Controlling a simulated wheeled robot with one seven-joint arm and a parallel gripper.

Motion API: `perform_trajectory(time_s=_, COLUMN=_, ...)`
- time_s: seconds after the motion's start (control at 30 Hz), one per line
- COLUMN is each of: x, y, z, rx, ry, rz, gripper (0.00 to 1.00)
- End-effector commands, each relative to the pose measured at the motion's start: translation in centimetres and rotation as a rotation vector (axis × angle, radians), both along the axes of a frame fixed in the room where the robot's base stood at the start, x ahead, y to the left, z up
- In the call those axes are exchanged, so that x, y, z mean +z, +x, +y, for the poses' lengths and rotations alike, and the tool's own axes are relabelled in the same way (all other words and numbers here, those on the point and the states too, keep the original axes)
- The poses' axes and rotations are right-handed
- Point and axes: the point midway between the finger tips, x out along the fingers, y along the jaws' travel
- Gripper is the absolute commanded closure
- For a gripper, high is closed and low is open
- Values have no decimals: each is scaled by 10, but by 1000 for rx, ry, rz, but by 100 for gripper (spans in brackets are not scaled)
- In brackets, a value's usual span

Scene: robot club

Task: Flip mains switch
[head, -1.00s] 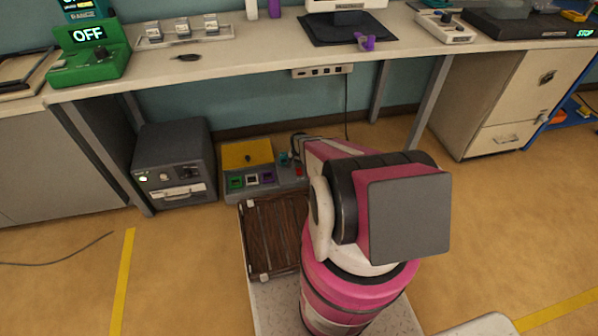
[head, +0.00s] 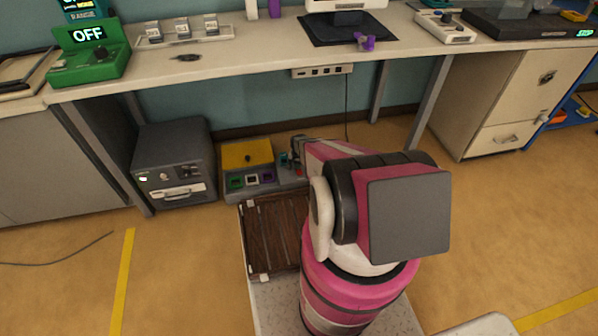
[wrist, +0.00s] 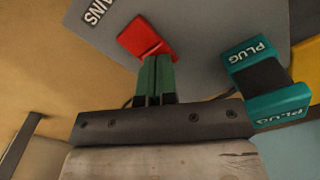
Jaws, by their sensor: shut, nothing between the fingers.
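The red mains switch (wrist: 144,38) is on a grey panel (wrist: 205,40) beside a label of which "AINS" shows in the wrist view. My gripper (wrist: 157,60) is shut, with its green fingers together and empty. Its fingertips overlap the near edge of the red switch; I cannot tell whether they touch it. In the head view my gripper (head: 298,152) is low over the right end of the grey floor unit (head: 231,194), partly covering the switch. Which way the switch is set is not clear.
A teal plug (wrist: 268,80) is close to the right of my fingers. The floor unit has a yellow panel (head: 247,155) and several coloured squares. A dark grey box (head: 174,150) stands to its left. The desk (head: 270,60) overhangs behind, and a brown slatted panel (head: 272,235) lies in front.

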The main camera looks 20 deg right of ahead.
Motion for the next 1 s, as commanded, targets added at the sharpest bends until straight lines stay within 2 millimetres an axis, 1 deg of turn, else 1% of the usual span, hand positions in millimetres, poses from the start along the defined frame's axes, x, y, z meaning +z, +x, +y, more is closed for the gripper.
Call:
perform_trajectory(time_s=0.27, x=-4, y=0, z=0, rx=0, ry=0, rz=1, gripper=100)
perform_trajectory(time_s=0.43, x=-1, y=-1, z=0, rx=0, ry=1, rz=1, gripper=100)
perform_trajectory(time_s=1.0, x=37, y=-1, z=0, rx=0, ry=0, rz=0, gripper=100)
